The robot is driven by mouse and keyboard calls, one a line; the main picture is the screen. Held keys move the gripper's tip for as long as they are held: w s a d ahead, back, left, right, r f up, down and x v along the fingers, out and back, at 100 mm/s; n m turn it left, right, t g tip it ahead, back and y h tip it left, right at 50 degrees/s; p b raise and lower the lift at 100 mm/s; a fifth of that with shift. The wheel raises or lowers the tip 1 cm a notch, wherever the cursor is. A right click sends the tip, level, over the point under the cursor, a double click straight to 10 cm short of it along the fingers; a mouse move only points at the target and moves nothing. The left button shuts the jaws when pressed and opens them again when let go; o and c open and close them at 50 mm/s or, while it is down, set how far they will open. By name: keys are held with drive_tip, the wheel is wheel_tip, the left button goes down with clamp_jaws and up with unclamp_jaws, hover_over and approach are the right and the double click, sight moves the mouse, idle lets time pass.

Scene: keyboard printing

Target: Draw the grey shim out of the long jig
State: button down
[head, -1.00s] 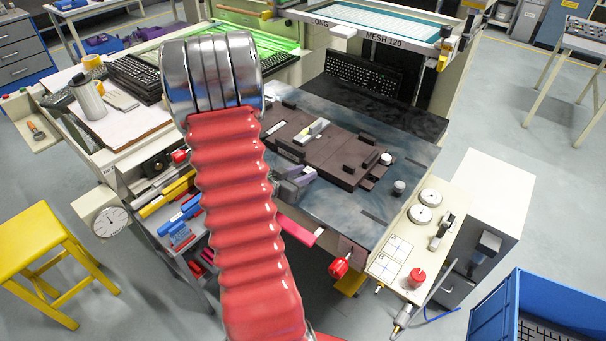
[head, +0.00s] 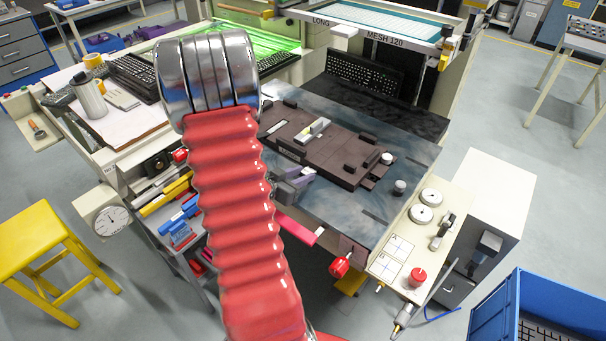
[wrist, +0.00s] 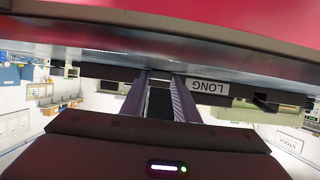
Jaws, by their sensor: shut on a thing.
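The long jig is a dark brown plate (head: 345,172) lying flat on the blue-grey print bed, with several black blocks on it. My gripper (head: 291,187) is at the jig's front left edge in the head view. In the wrist view its two purple-grey fingers (wrist: 163,98) are close together, next to the jig's upside-down LONG label (wrist: 209,86). A dark strip shows between the fingers. They are shut on a thin piece at the jig's edge, which I take to be the grey shim; its shape is mostly hidden.
The bed (head: 408,160) has bare room to the right of the jig. A pink strip (head: 301,231) sticks out at the bed's front edge, below my gripper. A black keyboard (head: 365,82) stands behind the jig. Round knobs and a red button (head: 415,276) are at right.

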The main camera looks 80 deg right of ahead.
drive_tip(key=shift+w+a, duration=0.35)
drive_tip(key=shift+a, duration=0.45)
drive_tip(key=shift+w+a, duration=0.35)
drive_tip(key=shift+a, duration=0.5)
drive_tip(key=shift+w+a, duration=0.35)
drive_tip(key=shift+a, duration=0.45)
drive_tip(key=a+r, duration=0.1)
drive_tip(key=w+a+r, duration=0.1)
drive_tip(key=a+r, duration=0.1)
drive_tip(key=shift+w+a, duration=0.25)
drive_tip(key=shift+a, duration=0.1)
drive_tip(key=shift+w, duration=0.15)
